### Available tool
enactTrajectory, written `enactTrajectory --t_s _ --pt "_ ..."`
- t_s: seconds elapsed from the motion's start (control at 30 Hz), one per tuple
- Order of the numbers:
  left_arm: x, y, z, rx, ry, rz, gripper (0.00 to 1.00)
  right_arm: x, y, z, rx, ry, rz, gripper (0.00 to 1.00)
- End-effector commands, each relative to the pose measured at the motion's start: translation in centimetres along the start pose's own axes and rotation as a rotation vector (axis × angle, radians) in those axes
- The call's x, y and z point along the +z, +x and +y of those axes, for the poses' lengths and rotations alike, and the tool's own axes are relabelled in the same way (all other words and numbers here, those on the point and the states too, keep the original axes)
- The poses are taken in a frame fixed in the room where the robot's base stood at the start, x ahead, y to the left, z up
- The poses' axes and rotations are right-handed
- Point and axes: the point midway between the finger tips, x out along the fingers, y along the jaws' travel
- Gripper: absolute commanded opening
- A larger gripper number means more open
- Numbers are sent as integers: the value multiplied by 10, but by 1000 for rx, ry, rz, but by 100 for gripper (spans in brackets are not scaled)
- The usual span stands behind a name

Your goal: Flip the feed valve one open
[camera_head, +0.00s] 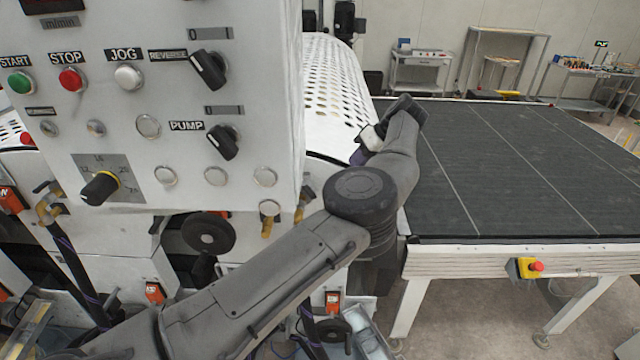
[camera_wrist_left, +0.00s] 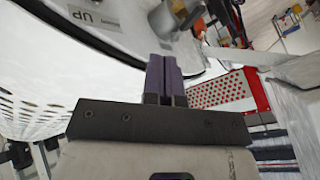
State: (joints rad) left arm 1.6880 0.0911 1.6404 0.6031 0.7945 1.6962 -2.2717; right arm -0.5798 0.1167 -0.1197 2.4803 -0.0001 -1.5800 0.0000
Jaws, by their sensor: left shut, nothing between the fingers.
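My left arm reaches across the head view, and its gripper (camera_head: 360,152) is beside the perforated white guard, mostly hidden behind my wrist. In the left wrist view the purple fingers (camera_wrist_left: 165,80) are together with nothing between them. A grey rounded fitting (camera_wrist_left: 172,20) lies just beyond the fingertips; I cannot tell whether they touch it or whether it is a valve. Brass-coloured valve-like fittings show in the head view at the left (camera_head: 48,205) and below the control panel (camera_head: 268,220). I cannot tell which is feed valve one. My right gripper is not in view.
The control panel (camera_head: 150,110) with buttons and knobs fills the left. The perforated white guard (camera_head: 335,95) stands behind my arm. A dark conveyor bed (camera_head: 510,165) with an emergency stop (camera_head: 535,267) lies right.

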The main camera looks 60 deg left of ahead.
Motion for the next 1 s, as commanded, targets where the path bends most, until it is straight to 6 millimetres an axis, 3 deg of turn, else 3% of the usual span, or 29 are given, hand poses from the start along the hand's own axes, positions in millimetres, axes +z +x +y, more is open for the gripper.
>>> enactTrajectory --t_s 0.17,0.57,1.0 --pt "0 18 -1 -3 4 -3 0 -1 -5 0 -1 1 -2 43" --pt "-1 98 -2 -4 2 -1 0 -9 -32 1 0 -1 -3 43" --pt "0 112 -31 0 2 -1 0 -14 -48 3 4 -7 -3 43"
